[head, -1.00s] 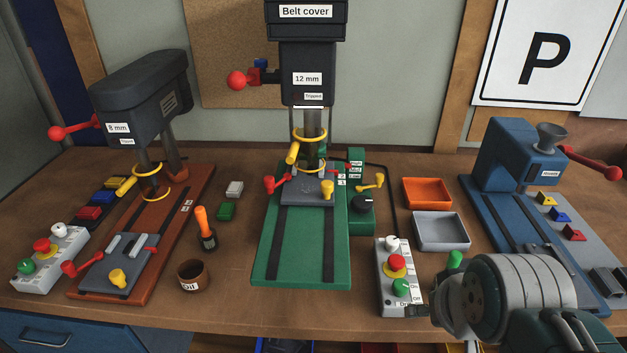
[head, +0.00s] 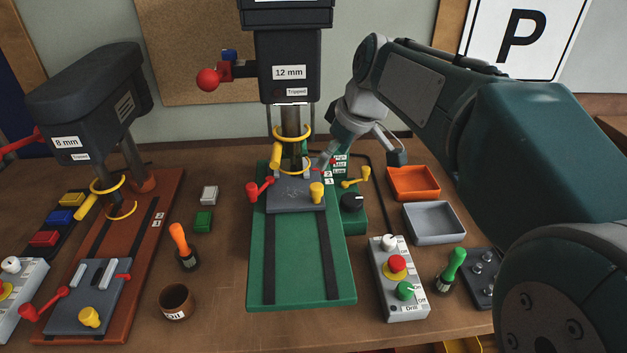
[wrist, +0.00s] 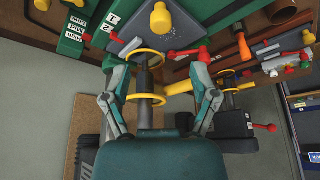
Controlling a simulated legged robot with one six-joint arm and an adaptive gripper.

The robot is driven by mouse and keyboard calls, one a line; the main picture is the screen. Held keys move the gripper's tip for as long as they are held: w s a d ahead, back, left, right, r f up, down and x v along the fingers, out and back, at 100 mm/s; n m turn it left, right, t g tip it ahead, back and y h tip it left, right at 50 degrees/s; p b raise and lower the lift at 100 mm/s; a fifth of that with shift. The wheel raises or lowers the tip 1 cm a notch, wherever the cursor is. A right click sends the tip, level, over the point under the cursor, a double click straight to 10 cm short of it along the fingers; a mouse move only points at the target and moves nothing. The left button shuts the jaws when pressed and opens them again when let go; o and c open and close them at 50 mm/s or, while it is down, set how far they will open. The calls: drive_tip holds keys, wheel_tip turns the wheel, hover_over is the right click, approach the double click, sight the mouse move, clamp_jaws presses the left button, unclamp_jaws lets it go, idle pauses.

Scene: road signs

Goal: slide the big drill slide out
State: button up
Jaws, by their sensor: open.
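The big drill (head: 290,68), labelled 12 mm, stands on a green base with two dark rails. Its slide (head: 290,196) is a grey plate at the rear of the base, under the drill column. The plate carries a red lever (head: 259,189) at left and a yellow knob (head: 317,192) at front right. My gripper (head: 357,160) is open and empty, beside the column on its right and behind the slide. In the wrist view, my gripper (wrist: 161,95) has its fingers spread, with the column and yellow rings between them in the picture. The slide (wrist: 185,35) lies beyond the fingertips.
The front of the green base (head: 298,262) is clear. A control box (head: 397,279), an orange tray (head: 413,183) and a grey tray (head: 434,222) lie to the right. An oil cup (head: 176,302) and the smaller 8 mm drill (head: 80,95) are left.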

sight(317, 186)
drive_tip(key=x, duration=1)
drive_tip(key=shift+a, duration=0.1)
drive_tip(key=shift+s, duration=0.1)
clamp_jaws()
